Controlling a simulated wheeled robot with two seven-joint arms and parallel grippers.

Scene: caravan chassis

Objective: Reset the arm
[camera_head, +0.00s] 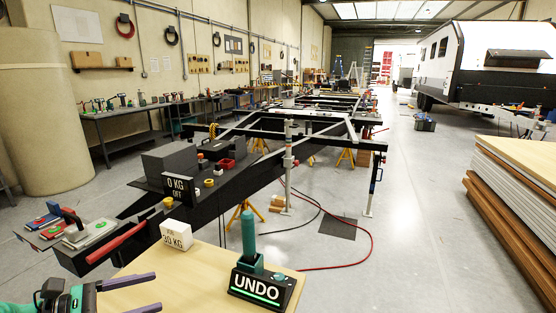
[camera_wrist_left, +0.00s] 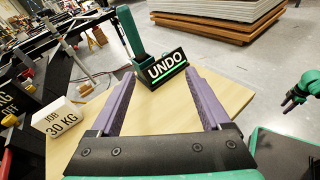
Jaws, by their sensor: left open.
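My left gripper (camera_head: 133,295) shows at the lower left of the head view, its two purple fingers apart and nothing between them. In the left wrist view the same gripper (camera_wrist_left: 165,105) is spread open over the wooden table (camera_wrist_left: 70,145). A black UNDO block (camera_head: 262,287) with a green light strip and an upright green handle (camera_head: 248,236) stands on the table. In the left wrist view the UNDO block (camera_wrist_left: 165,68) lies beyond the fingertips, apart from them. My right gripper (camera_wrist_left: 295,98) seems to show as a green and black part at the right edge of the wrist view; its jaws are unclear.
A white "JOB 30 KG" block (camera_head: 176,235) stands on the table's left side. A black chassis frame (camera_head: 215,195) with a "0 KG OFF" sign (camera_head: 178,187) lies beyond. Stacked panels (camera_head: 520,200) stand at the right. A red hose (camera_head: 345,264) crosses open floor.

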